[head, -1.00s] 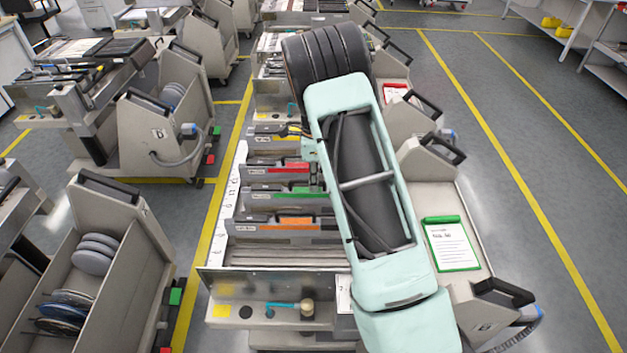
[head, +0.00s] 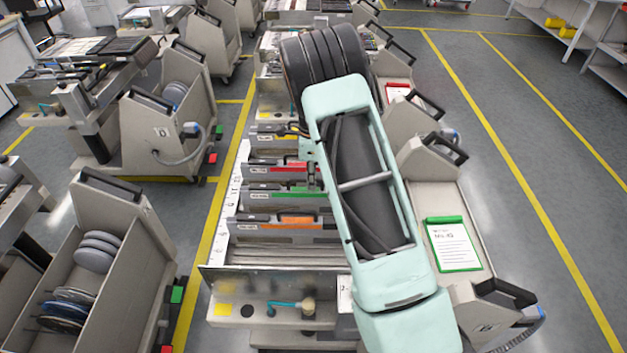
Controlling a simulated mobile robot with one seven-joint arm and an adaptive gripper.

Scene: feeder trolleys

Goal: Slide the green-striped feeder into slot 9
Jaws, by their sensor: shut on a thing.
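The green-striped feeder (head: 287,190) is a long grey feeder with a green stripe. It lies among parallel feeders on the near middle trolley, between a red-striped one and an orange-striped one. Its right end is hidden behind my arm. My gripper (head: 312,180) shows only as a small dark part at the left edge of my pale green arm. It is shut at the right part of the green-striped feeder; the exact contact is hidden. A white numbered strip (head: 231,207) runs along the left ends of the slots; its numbers are too small to read.
A red-striped feeder (head: 275,167) lies behind and an orange-striped feeder (head: 280,225) in front. A yellow-marked feeder (head: 272,133) lies farther back. Bare rails (head: 285,255) show at the near end. A clipboard (head: 452,243) lies on the right. Another trolley (head: 115,265) stands left.

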